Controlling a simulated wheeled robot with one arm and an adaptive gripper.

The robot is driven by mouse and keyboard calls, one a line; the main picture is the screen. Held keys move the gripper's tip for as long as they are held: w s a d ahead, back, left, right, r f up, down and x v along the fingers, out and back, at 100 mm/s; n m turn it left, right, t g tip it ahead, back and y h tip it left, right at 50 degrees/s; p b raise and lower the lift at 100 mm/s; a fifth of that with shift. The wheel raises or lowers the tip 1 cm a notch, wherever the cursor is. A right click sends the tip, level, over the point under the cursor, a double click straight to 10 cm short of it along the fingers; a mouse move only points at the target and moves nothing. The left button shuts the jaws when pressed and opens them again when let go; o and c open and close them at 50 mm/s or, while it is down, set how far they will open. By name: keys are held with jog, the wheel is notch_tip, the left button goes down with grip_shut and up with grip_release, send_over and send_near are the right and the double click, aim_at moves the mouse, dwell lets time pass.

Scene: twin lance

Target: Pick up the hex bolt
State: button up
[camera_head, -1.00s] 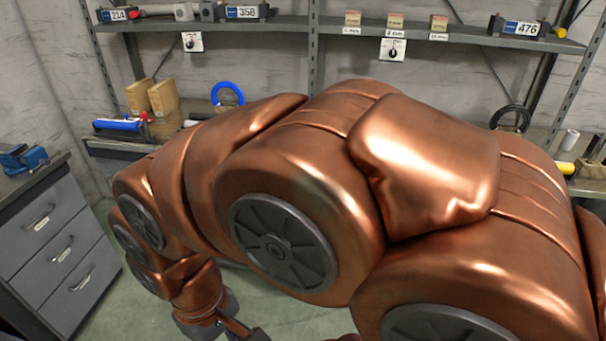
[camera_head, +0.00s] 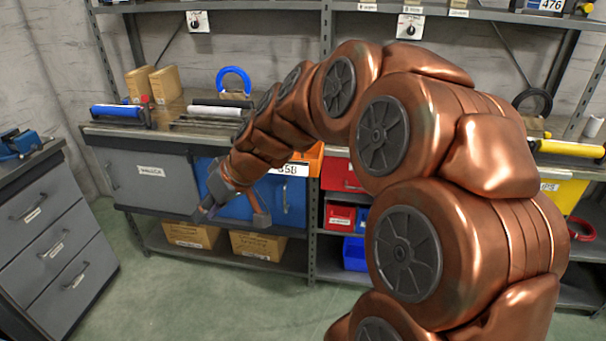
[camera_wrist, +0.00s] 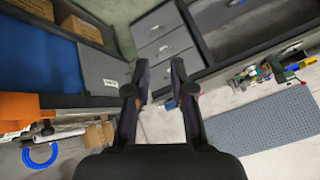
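I cannot make out a hex bolt in either view. My gripper (camera_head: 231,218) hangs in front of the blue cabinet door at the left of the head view, with its two fingers spread apart. In the wrist view my gripper (camera_wrist: 159,88) is open, and nothing shows between the fingers. My copper arm hides part of the middle and right of the shelving in the head view.
A workbench (camera_head: 95,128) holds a blue-handled tool (camera_head: 117,112), wooden blocks (camera_head: 153,84) and a blue ring (camera_head: 233,77). A grey drawer cabinet (camera_head: 55,235) stands at the left. Red bins (camera_head: 340,216) sit below. The green floor at lower left is clear.

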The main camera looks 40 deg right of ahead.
jog(key=w+d+f+m+t+h+b, duration=0.1)
jog(key=w+d+t+b, duration=0.15)
jog(key=d, duration=0.35)
jog(key=w+d+f+t+b, duration=0.1)
jog(key=w+d, duration=0.2)
jog(key=d, duration=0.3)
jog(key=m+t+h+b, duration=0.3)
jog(key=h+b, duration=0.2)
jog(key=h, duration=0.1)
send_near(303, 157)
jog(key=r, duration=0.1)
jog(key=shift+w+r+p+x, duration=0.1)
jog(key=shift+r+x, duration=0.05)
jog(key=shift+x, duration=1.2)
jog(key=shift+w+r+p+x, duration=0.1)
jog(key=shift+r+x, duration=0.05)
jog(key=shift+x, duration=1.2)
jog(key=shift+r+p+x, duration=0.1)
jog(key=shift+r+x, duration=0.05)
jog(key=shift+x, duration=1.2)
jog(key=shift+d, duration=0.15)
jog(key=shift+c, duration=0.4)
grip_shut()
